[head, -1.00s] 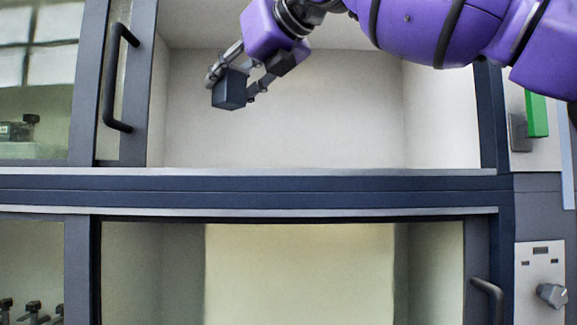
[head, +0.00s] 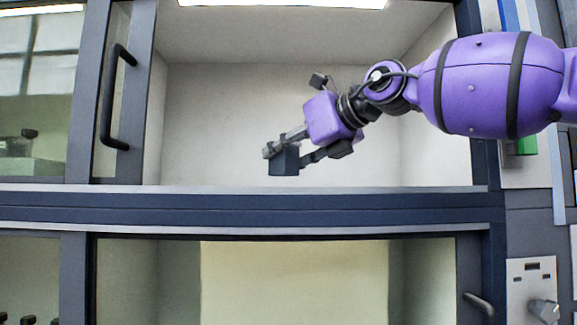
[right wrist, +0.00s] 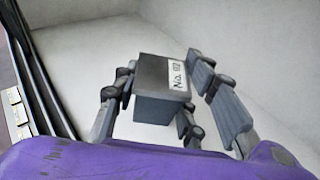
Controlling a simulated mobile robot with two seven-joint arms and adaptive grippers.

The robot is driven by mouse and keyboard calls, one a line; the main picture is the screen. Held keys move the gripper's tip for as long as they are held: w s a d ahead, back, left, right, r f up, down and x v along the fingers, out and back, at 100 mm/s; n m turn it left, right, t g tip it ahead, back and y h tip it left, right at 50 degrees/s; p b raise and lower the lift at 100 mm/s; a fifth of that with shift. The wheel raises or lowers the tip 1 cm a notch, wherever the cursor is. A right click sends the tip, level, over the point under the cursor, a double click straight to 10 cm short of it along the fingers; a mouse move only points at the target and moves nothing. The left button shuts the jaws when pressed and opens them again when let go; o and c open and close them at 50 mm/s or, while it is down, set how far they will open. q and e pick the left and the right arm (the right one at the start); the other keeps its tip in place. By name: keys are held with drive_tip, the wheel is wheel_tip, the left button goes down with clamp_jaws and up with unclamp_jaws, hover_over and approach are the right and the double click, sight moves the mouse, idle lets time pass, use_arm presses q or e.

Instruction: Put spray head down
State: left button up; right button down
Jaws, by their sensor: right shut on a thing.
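The spray head looks like a small dark grey block (head: 285,163) with a white label; in the right wrist view the block (right wrist: 158,92) shows this label, which starts "No." and is hard to read. My right gripper (head: 284,152) is shut on the block and holds it in front of or inside the upper compartment's opening, above its lower edge in the picture. In the right wrist view the fingers (right wrist: 180,98) lie on both sides of it. I cannot tell its exact height over the compartment floor. My left gripper is out of view.
The upper compartment (head: 230,110) is pale and looks empty. A glass door with a black handle (head: 112,95) stands at its left. A dark sill (head: 250,208) separates it from the lower compartment (head: 295,280). A control panel with a knob (head: 543,310) is at lower right.

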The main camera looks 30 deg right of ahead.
sight(294, 166)
drive_tip(key=f, duration=0.3)
drive_tip(key=shift+s+d+p, duration=0.15)
drive_tip(key=shift+d+p, duration=0.05)
drive_tip(key=shift+p, duration=0.2)
drive_tip(key=shift+f, duration=0.25)
drive_tip(key=shift+f, duration=0.2)
drive_tip(key=c, duration=1.3)
unclamp_jaws()
drive_tip(key=shift+c, duration=0.2)
drive_tip(key=shift+o, duration=1.3)
